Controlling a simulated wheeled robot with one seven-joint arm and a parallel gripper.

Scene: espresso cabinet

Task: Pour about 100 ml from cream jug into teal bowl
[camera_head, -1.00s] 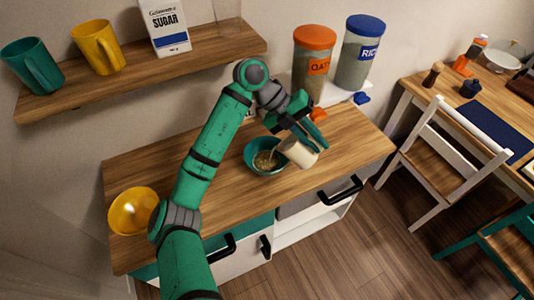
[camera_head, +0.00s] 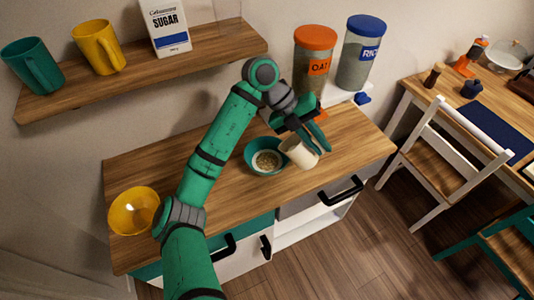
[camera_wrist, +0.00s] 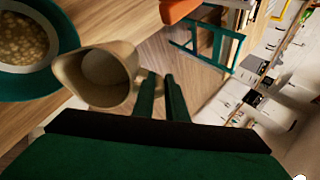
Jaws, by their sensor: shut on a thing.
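The cream jug (camera_head: 299,153) is held just right of the teal bowl (camera_head: 250,158), above the counter. It is tilted, with its mouth towards the bowl. No stream shows between jug and bowl. The bowl stands on the counter and holds pale, grainy contents. My gripper (camera_head: 318,138) is shut on the jug at its right side; the exact grip is hard to see. In the wrist view the jug (camera_wrist: 105,76) lies left of my fingers (camera_wrist: 160,82) and its inside looks empty as far as visible. The bowl (camera_wrist: 67,40) is at the upper left there.
A yellow bowl (camera_head: 133,211) stands at the counter's left end. An oats jar (camera_head: 313,65) and a rice jar (camera_head: 360,55) stand behind. A wall shelf (camera_head: 150,68) holds two mugs and a sugar box. The counter between the bowls is clear.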

